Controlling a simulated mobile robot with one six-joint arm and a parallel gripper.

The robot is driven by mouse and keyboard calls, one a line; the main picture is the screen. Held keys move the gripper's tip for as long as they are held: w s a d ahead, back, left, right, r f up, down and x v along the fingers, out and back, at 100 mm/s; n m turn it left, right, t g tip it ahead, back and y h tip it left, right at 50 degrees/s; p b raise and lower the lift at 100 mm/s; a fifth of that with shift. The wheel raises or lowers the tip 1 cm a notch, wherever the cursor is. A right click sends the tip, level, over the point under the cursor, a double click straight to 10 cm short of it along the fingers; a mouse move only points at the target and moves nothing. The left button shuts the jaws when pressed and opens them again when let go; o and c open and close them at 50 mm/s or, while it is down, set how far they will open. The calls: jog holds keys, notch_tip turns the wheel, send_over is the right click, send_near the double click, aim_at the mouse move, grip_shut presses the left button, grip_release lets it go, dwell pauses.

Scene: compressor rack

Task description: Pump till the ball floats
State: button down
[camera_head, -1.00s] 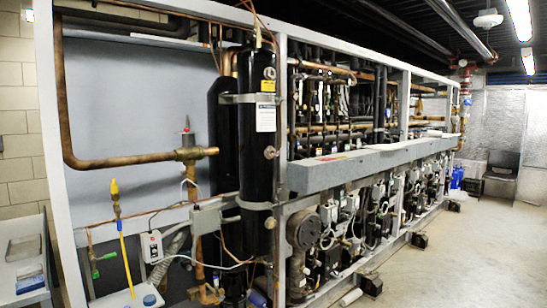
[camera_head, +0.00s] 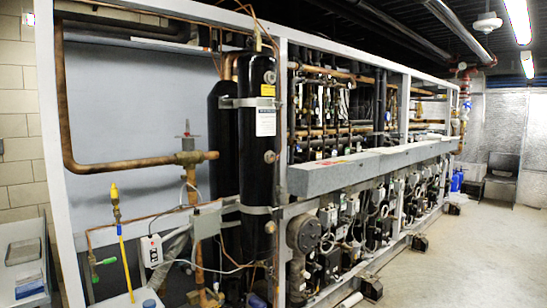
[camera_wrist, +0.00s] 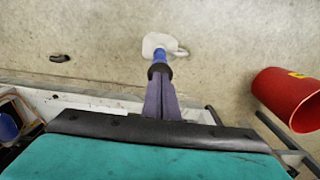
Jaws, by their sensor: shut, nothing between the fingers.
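My gripper (camera_wrist: 159,73) shows in the wrist view, its two grey-purple fingers shut together and pointing at a white container with a blue top (camera_wrist: 160,44). The fingers overlap the blue part in the picture; I cannot tell whether they touch it. In the head view, part of a white container with a blue cap (camera_head: 150,303) shows at the bottom edge, below a yellow hose (camera_head: 125,262). A tall black tank (camera_head: 256,185) carries round fittings (camera_head: 269,156) on its side. No ball can be made out. My gripper is not in the head view.
A red cylinder (camera_wrist: 291,97) lies at the right of the wrist view. A small dark object (camera_wrist: 60,58) is on the floor at left. The rack's pipes and long grey beam (camera_head: 345,168) fill the head view. Concrete floor (camera_head: 460,260) at the right is clear.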

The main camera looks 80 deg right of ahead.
jog(key=shift+r+p, duration=1.55)
jog(key=shift+r, duration=1.55)
jog(key=shift+f, duration=0.1)
jog(key=shift+f+b, duration=1.95)
jog(key=shift+f, duration=2.65)
jog(key=shift+r+p, duration=2.55)
jog(key=shift+r, duration=2.15)
